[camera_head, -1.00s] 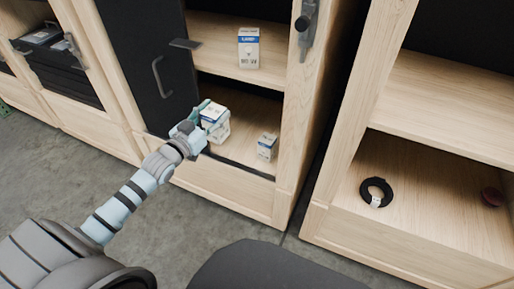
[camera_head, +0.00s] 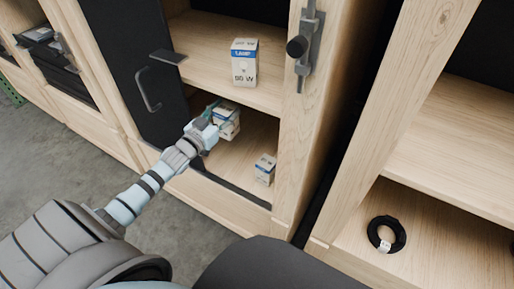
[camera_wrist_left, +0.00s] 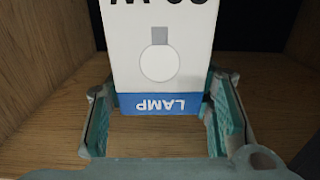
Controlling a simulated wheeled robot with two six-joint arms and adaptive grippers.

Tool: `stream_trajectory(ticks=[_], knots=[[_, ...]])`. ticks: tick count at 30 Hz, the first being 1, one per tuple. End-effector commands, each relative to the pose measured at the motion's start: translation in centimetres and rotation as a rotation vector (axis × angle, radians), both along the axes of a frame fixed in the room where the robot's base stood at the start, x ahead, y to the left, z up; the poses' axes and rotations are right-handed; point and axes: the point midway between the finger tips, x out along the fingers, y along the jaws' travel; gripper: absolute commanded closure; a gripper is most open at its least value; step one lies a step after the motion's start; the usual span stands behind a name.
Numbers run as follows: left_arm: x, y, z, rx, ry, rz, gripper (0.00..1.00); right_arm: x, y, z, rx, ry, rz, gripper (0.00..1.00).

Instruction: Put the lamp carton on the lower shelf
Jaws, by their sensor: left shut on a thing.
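My left gripper (camera_head: 217,117) reaches into the lower compartment of the open wooden cupboard. It is shut on a white lamp carton (camera_head: 228,128) with a blue band. In the left wrist view this lamp carton (camera_wrist_left: 160,65) stands between the teal fingers, with its "LAMP" print and bulb picture upside down. Whether it touches the lower shelf (camera_head: 242,148) is hard to tell. A smaller carton (camera_head: 265,170) stands at the front right of that shelf. Another lamp carton (camera_head: 244,65) stands on the upper shelf (camera_head: 205,60). My right gripper is not in view.
The cupboard's dark door (camera_head: 125,60) with a handle stands open at the left. A latch (camera_head: 305,45) sits on the right post. The neighbouring cupboard at the right holds a black ring-shaped coil (camera_head: 386,234) on its lower shelf.

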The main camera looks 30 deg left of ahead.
Motion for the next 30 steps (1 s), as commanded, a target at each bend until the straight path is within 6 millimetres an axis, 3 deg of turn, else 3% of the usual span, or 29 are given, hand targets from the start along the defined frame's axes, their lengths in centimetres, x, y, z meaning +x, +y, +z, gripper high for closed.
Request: stream_trajectory(ticks=[6,9,12,15,21,26,30], knots=[[-0.5,0.5,-8.1,0.002,0.002,0.010,0.81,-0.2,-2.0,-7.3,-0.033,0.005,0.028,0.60],[-0.6,0.6,-11.0,0.000,0.002,0.012,0.81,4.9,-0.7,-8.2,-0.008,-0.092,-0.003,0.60],[-0.6,0.6,-13.7,0.001,0.002,0.011,0.81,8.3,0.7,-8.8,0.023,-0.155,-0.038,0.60],[-0.6,0.5,-15.5,0.000,0.002,0.010,0.81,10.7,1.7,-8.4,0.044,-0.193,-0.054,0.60],[-0.5,0.5,-17.5,0.001,0.002,0.009,0.81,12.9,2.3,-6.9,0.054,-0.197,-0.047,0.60],[-0.5,0.4,-19.6,0.000,0.002,0.008,0.81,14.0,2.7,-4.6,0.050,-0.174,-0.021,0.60],[-0.5,0.4,-19.7,0.000,0.001,0.006,0.81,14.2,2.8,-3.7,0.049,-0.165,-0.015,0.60]])
